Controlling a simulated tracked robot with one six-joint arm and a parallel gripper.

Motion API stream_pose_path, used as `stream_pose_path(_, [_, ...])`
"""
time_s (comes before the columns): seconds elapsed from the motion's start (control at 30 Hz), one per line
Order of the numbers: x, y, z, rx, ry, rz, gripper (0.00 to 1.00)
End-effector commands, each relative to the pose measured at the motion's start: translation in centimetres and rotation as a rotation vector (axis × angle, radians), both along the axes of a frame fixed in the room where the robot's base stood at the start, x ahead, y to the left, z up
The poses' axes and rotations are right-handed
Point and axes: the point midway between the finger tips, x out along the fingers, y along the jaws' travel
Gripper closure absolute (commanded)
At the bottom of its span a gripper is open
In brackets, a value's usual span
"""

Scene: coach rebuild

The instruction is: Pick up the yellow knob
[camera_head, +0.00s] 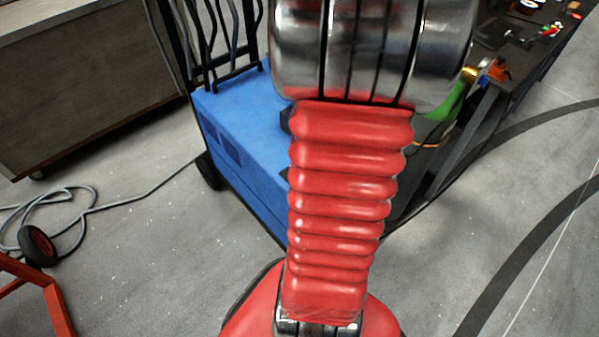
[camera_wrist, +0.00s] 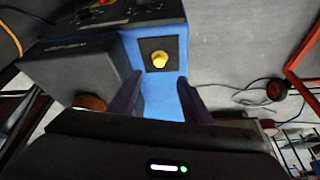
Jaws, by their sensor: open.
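The yellow knob (camera_wrist: 160,59) shows in the wrist view on a dark square plate (camera_wrist: 150,43) set in the blue face of a machine. My gripper (camera_wrist: 162,88) is open, its two dark fingers pointing toward the knob, with the knob beyond the tips and between their lines. Nothing is between the fingers. In the head view my red bellows arm and its metal joint fill the middle, and they hide the knob and the gripper.
A blue machine (camera_head: 235,115) on wheels stands behind my arm. A dark workbench (camera_head: 500,60) with tools is at the right, a grey cabinet (camera_head: 85,80) at the left. A cable (camera_head: 75,205) and a red frame (camera_head: 40,290) lie left; the floor is otherwise mostly clear.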

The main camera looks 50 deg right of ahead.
Motion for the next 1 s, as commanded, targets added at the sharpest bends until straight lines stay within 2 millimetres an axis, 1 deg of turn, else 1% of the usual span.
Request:
stream_pose_path(0.17, [0.4,-0.1,-0.9,0.003,0.0,0.001,0.55])
stream_pose_path(0.4, [1.0,-0.5,-2.9,0.002,0.001,0.0,0.55])
stream_pose_path(1.0, [2.3,-1.2,-6.1,0.001,-0.002,-0.001,0.55])
